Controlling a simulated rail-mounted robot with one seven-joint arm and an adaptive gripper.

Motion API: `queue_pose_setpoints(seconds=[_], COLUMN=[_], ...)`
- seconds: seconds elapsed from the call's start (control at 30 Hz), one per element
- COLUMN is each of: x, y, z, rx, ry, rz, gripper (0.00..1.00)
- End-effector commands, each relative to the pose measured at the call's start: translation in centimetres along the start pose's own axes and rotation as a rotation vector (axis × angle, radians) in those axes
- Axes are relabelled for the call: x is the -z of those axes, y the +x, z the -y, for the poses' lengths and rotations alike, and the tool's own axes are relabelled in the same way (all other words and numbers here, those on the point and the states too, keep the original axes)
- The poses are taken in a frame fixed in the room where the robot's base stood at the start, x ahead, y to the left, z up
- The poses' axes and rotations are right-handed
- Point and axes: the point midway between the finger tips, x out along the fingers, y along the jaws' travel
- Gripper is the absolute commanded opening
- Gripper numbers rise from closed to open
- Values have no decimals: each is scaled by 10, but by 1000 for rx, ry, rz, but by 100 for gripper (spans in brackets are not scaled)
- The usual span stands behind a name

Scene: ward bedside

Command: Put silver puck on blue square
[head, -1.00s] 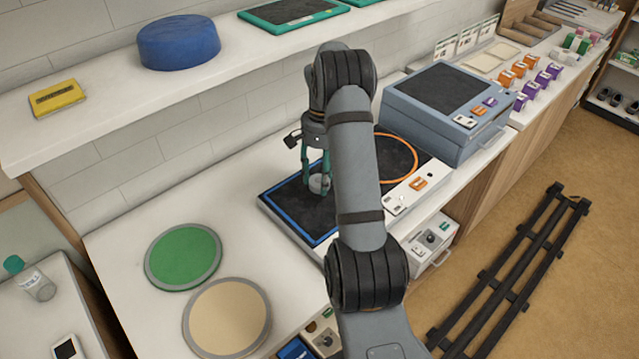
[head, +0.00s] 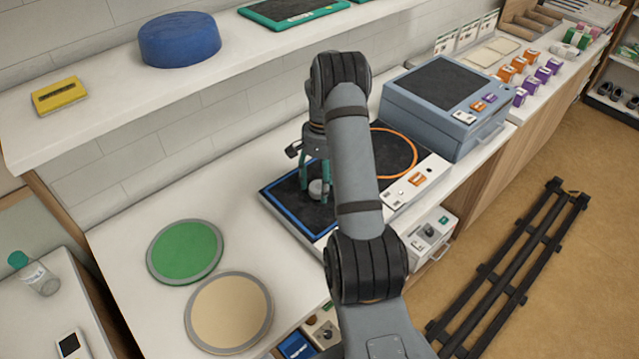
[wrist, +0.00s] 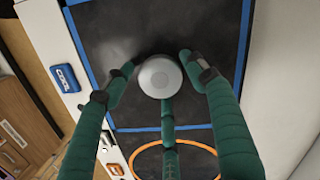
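The silver puck (wrist: 160,76) is round and pale, in the middle of the wrist view. It also shows in the head view (head: 317,190), between the fingers. The puck is inside this outline as seen from above. Whether its underside touches the panel is hard to tell.
An orange ring (head: 414,165) marks the panel beside the blue square. A grey-blue box (head: 445,105) stands to its right. Green (head: 185,252) and tan (head: 228,313) discs lie to the left. A shelf with a blue round cushion (head: 178,42) is behind.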

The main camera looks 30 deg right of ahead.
Motion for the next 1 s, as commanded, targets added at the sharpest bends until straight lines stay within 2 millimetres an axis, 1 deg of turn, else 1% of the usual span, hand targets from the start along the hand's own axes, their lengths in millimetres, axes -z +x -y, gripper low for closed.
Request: queue_pose_setpoints(seconds=[0.03, 0.1, 0.33, 0.5, 0.57, 0.8, 0.9, 1.0], x=[0, 0, 0, 1, 2, 2, 1, 1], y=[0, 0, -1, -10, -18, -71, -92, -108], z=[0, 0, 0, 1, 1, 0, 0, 0], rx=[0, 0, 0, 2, 3, 3, 2, 2], ry=[0, 0, 0, 0, 0, 1, 1, 1], rz=[0, 0, 0, -4, -6, -6, -5, -4], gripper=[60, 64, 64, 64, 64, 64, 64, 64])
